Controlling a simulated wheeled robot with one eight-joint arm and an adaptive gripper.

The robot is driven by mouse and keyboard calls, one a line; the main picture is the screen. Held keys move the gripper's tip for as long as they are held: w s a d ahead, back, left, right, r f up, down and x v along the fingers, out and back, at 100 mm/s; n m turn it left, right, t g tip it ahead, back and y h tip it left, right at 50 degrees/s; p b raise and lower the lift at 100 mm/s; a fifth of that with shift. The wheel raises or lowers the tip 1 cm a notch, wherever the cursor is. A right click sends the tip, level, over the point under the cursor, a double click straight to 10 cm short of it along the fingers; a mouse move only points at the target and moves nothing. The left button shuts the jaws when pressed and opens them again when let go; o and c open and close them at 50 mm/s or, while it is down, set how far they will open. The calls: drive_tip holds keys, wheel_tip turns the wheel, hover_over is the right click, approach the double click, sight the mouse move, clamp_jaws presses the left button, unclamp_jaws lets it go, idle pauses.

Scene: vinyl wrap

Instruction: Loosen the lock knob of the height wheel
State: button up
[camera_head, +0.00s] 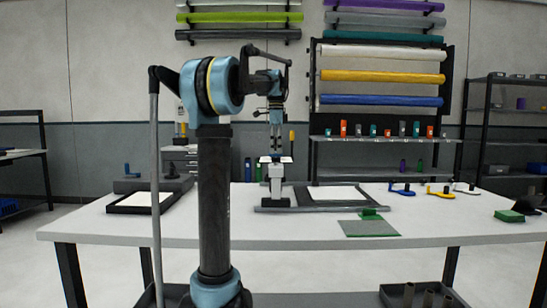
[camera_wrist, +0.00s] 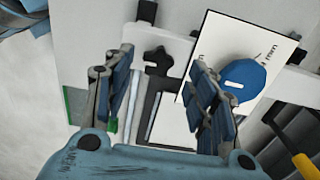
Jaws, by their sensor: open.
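I cannot tell for certain that this part is the lock knob. A blue round wheel (camera_wrist: 244,80) with a white mark lies on a white plate with "mm" lettering, right of the right finger, which partly overlaps it. In the head view my gripper (camera_head: 276,144) points down above the light-grey device (camera_head: 276,178) on the table. The knob and wheel are too small to make out there.
The white table (camera_head: 420,225) carries a dark-framed white sheet (camera_head: 335,194), a tray (camera_head: 118,208) at left, a green-edged grey sheet (camera_head: 368,228) and several coloured hand tools (camera_head: 402,190) at right. A yellow-handled item (camera_wrist: 304,165) shows at the wrist view's lower right.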

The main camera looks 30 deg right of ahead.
sight(276, 159)
drive_tip(key=shift+f, duration=1.65)
drive_tip(key=c, duration=1)
